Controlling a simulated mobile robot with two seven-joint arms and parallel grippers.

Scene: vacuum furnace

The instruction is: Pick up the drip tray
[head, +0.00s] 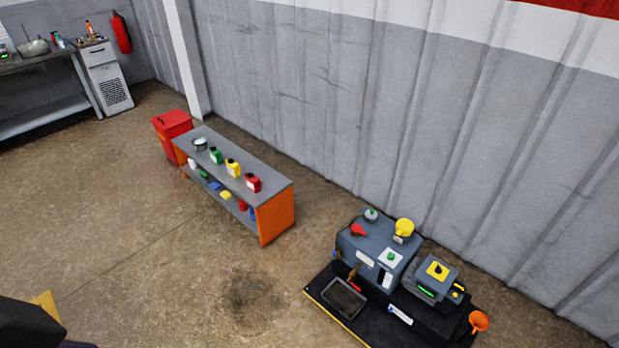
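The drip tray (344,299) appears to be the shallow dark rectangular pan with a lighter rim. It lies on the black base plate (404,329) at the lower right, in front of the blue-grey machine (377,254). A small brass-coloured part and a red piece of the machine sit just above its far edge. Neither of my grippers can be made out. A black shape fills the lower left corner, and I cannot tell which part it is.
A low shelf (240,169) with an orange end holds several coloured bottles. A red bin (172,131) stands beside it. A smaller unit (436,278) and an orange funnel (479,321) are right of the machine. Open floor with a dark stain lies left of the base plate.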

